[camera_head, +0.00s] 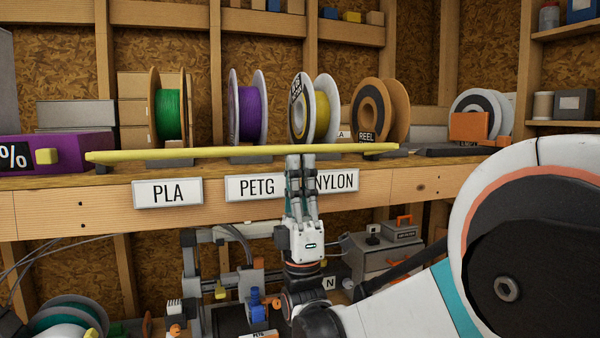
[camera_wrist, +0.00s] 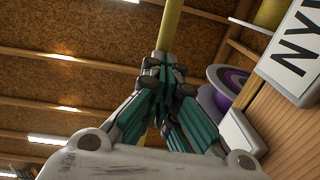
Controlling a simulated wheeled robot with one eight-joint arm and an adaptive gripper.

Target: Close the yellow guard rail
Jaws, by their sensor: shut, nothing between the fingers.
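The yellow guard rail (camera_head: 235,153) is a long thin bar across the front of the spool shelf. Its left end, by a purple box, stands a little forward of the shelf edge, and its right end lies near the reel spools. My gripper (camera_head: 300,160) is upright in front of the shelf, its fingers shut and empty, with the tips at the rail's front right of its middle. The rail also shows in the wrist view (camera_wrist: 172,22) just beyond the shut fingers (camera_wrist: 162,62). I cannot tell whether the fingertips touch it.
Green (camera_head: 168,115), purple (camera_head: 248,108) and yellow (camera_head: 322,108) spools stand behind the rail. PLA (camera_head: 168,193) and PETG (camera_head: 256,187) labels are on the shelf's front edge (camera_head: 80,208); my gripper partly covers the NYLON label (camera_head: 335,181). A printer stands below the shelf.

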